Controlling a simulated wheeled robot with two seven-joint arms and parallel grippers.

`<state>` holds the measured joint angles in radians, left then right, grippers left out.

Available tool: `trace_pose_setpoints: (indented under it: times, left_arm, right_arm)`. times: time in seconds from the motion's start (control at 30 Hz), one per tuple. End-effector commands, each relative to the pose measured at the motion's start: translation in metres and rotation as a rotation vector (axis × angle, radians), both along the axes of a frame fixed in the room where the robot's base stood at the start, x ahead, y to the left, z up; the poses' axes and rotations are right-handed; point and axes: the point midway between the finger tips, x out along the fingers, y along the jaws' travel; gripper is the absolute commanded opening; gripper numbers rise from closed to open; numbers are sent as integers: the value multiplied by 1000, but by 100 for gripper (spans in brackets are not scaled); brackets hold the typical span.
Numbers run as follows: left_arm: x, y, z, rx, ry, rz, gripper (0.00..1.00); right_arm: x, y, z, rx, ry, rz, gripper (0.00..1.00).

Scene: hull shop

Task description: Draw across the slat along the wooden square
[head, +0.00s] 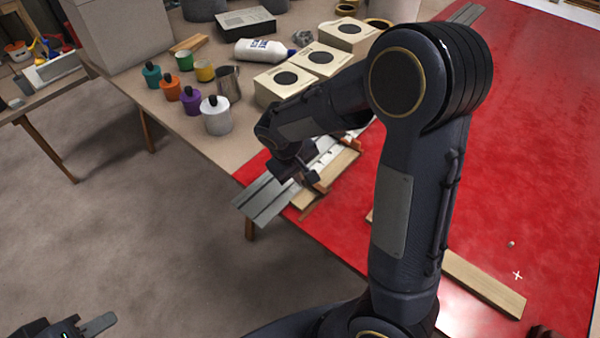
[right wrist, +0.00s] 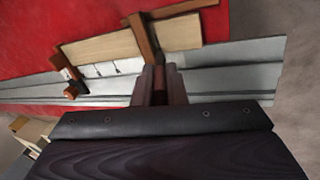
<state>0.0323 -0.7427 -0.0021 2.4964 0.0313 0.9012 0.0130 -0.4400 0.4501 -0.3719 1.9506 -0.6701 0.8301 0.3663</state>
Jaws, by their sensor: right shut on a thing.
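A pale wooden slat (head: 342,165) lies near the front edge of the red surface; it shows in the right wrist view (right wrist: 100,46). The brown wooden square (right wrist: 143,38) lies across it in the right wrist view. My right gripper (head: 290,172) is low over the grey metal strip beside the slat. In the right wrist view its fingers (right wrist: 160,88) are shut on a slim thing, mostly hidden between them. I cannot tell whether its tip touches anything. My left gripper (head: 85,328) is only partly in view at the lower left, away from the table.
A grey metal rail (head: 262,200) runs beside the slat and overhangs the table edge. A white strip with dark marks (right wrist: 112,67) and a brown fitting (right wrist: 70,90) lie close by. Paint jars (head: 215,115) and boxes (head: 283,82) stand behind. A loose board (head: 483,283) lies right.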

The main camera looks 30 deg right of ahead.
Motion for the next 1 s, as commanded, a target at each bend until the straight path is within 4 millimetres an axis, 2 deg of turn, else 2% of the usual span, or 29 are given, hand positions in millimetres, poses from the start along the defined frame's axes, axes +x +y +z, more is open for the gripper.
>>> trace_pose_setpoints:
  times: [0.6,0.87,1.0]
  left_arm:
    - [0,0,37,0,0,0,33]
    - [0,0,43,0,0,0,33]
    - [0,0,55,0,0,0,33]
  right_arm:
    - [0,0,46,0,-1,0,0]
    - [0,0,55,1,-1,0,0]
    - [0,1,70,1,-2,1,0]
